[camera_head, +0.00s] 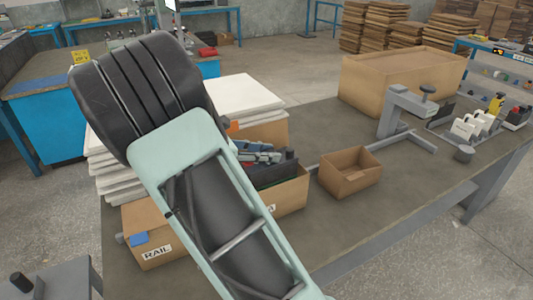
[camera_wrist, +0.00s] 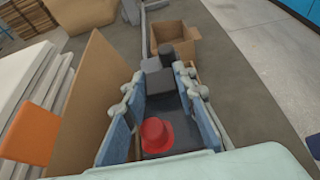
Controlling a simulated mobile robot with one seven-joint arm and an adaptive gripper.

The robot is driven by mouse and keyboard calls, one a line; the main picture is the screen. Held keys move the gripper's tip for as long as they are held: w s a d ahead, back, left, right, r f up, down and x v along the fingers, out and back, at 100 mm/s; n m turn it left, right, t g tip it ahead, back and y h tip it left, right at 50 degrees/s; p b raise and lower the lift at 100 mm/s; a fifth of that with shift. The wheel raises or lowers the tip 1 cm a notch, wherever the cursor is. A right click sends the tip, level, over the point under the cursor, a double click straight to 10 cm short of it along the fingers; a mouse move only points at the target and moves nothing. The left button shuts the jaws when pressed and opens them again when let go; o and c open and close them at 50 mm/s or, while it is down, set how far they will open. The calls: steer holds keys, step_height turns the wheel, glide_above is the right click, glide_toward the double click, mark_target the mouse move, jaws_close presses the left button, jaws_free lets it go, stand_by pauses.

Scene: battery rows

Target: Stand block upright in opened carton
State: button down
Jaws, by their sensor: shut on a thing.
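My gripper (camera_wrist: 161,88) is shut on a dark block (camera_wrist: 160,108), with a blue-padded finger along each side. The block's face with a red round cap (camera_wrist: 157,134) points toward the wrist camera; a dark grey round knob shows farther along. In the head view my gripper (camera_head: 260,153) is partly hidden behind my arm, over the brown carton marked RAIL (camera_head: 290,197). I cannot tell whether the block touches anything below. The small opened carton (camera_head: 350,185) stands empty to the right on the table; it also shows ahead in the wrist view (camera_wrist: 186,47).
A grey clamp stand (camera_head: 395,112) is behind the small carton. A large brown box (camera_head: 400,85) stands at the back. White stacked sheets (camera_head: 245,97) lie behind my arm. Tools and small parts (camera_head: 480,122) are at the right. The table front is clear.

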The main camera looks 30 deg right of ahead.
mark_target(266, 171)
steer(key=shift+f+b, duration=0.4)
steer(key=shift+f, duration=2.4)
steer(key=shift+f, duration=0.6)
steer(key=c, duration=1.6)
jaws_free()
steer(key=shift+f, duration=0.15)
steer(key=shift+r, duration=0.35)
steer(key=p+v, duration=0.1)
steer(key=v, duration=1.1)
steer(key=shift+a+r, duration=0.1)
steer(key=shift+r, duration=0.1)
